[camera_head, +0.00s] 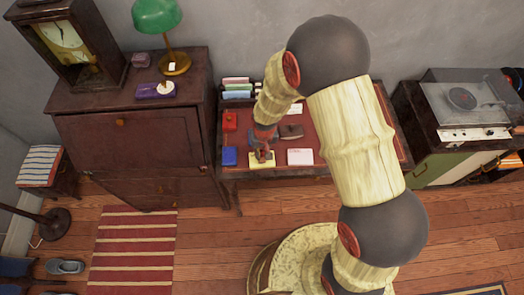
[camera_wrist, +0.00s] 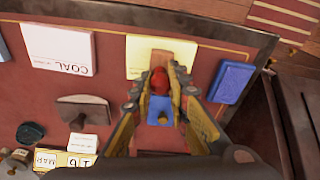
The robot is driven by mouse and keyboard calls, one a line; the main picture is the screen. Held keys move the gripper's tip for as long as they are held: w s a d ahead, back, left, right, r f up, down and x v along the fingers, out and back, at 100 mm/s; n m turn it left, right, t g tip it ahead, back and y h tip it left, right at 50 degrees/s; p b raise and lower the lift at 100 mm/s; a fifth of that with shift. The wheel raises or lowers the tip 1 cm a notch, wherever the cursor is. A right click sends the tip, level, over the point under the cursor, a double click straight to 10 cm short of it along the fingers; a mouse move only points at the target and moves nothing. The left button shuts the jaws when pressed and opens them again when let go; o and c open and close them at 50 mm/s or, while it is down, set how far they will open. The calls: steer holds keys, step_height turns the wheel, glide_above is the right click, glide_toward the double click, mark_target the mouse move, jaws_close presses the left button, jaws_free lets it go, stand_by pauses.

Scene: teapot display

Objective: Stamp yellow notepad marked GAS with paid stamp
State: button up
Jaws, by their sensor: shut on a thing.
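My gripper (camera_head: 263,143) is over the yellow notepad (camera_head: 261,159) at the front of the red-topped desk. In the wrist view my gripper (camera_wrist: 160,88) is shut on a stamp (camera_wrist: 158,78) with a round red knob; a blue part shows between the fingers. The stamp stands over the yellow notepad (camera_wrist: 138,62), and its lower part overlaps the pad in the picture. I cannot tell whether it touches the paper. The stamp and fingers hide much of the pad, and no GAS lettering can be read.
A blue pad (camera_head: 229,155) lies left of the yellow notepad, and a white notepad marked COAL (camera_wrist: 60,46) lies on its other side. A red item (camera_head: 230,121) and a dark blotter (camera_head: 291,132) sit further back. A dark cabinet (camera_head: 135,130) stands left of the desk.

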steer(key=shift+s+f+b, duration=0.1)
steer(key=shift+f+b, duration=0.3)
steer(key=shift+f, duration=0.15)
stand_by(1.4)
steer(key=shift+r+p, duration=2.35)
steer(key=shift+r, duration=1.25)
steer(key=shift+f, duration=0.1)
